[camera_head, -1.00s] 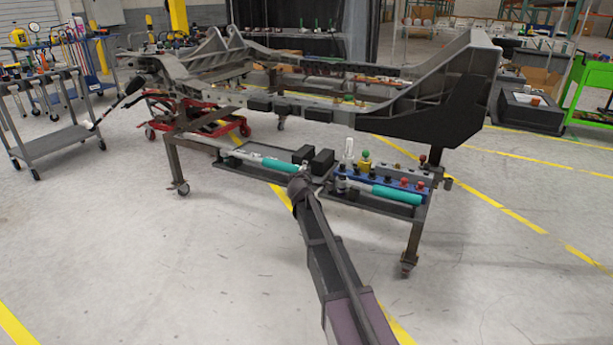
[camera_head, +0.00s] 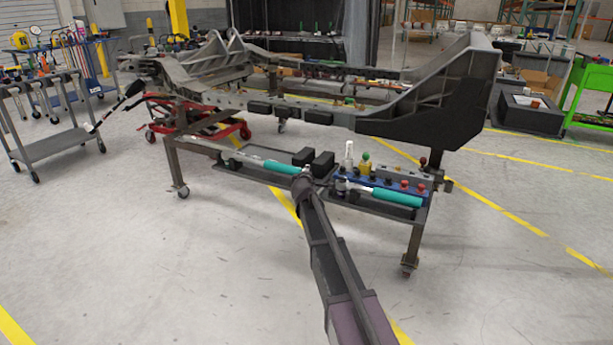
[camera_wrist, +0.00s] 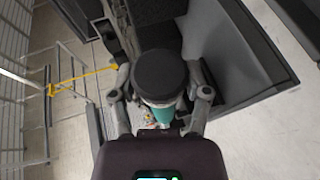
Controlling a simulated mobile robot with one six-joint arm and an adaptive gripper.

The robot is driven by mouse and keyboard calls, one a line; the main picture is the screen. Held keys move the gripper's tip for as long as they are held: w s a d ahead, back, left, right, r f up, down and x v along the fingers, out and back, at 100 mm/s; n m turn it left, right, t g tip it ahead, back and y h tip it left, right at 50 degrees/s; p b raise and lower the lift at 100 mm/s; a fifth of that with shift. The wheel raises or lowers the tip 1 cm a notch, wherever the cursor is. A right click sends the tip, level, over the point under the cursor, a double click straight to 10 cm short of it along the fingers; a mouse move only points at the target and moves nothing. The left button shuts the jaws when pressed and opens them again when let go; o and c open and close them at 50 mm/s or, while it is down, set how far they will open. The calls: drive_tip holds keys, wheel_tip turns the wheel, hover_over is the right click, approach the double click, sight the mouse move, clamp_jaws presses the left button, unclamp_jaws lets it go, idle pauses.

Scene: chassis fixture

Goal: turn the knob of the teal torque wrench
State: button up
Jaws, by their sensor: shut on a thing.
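The teal torque wrench (camera_head: 281,167) lies on the left tray of the fixture's shelf in the head view. My gripper (camera_head: 304,178) is at its right end and covers that end there. In the wrist view, a round black knob (camera_wrist: 160,75) sits between the two fingers of my gripper (camera_wrist: 160,88), with a short teal part (camera_wrist: 163,115) below it. My gripper is shut on the knob. A second teal wrench (camera_head: 397,198) lies on the right tray, apart from my gripper.
Two black blocks (camera_head: 313,158) stand just behind my gripper. Right of it is a blue rack (camera_head: 380,184) with several coloured knobs. The large dark chassis (camera_head: 425,125) overhangs the shelf. Floor in front is clear; a grey cart (camera_head: 55,148) stands at left.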

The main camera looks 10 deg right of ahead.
drive_tip(key=shift+a, duration=0.45)
drive_tip(key=shift+r+p, duration=0.1)
drive_tip(key=shift+p, duration=0.2)
drive_tip(key=shift+r+g+y+p, duration=0.1)
drive_tip(key=shift+g+y+p, duration=0.4)
drive_tip(key=shift+p, duration=0.4)
drive_tip(key=m+g+y+p, duration=0.1)
drive_tip(key=g+p, duration=0.2)
drive_tip(key=p, duration=0.2)
drive_tip(key=shift+w+r, duration=0.1)
drive_tip(key=shift+w, duration=0.05)
drive_tip(key=shift+m+g+y+p, duration=0.5)
drive_tip(key=shift+g+y+p, duration=0.2)
drive_tip(key=shift+g+p, duration=0.4)
drive_tip(key=shift+f+g+y+p, duration=0.2)
drive_tip(key=shift+g+y+p, duration=0.4)
drive_tip(key=shift+g, duration=0.3)
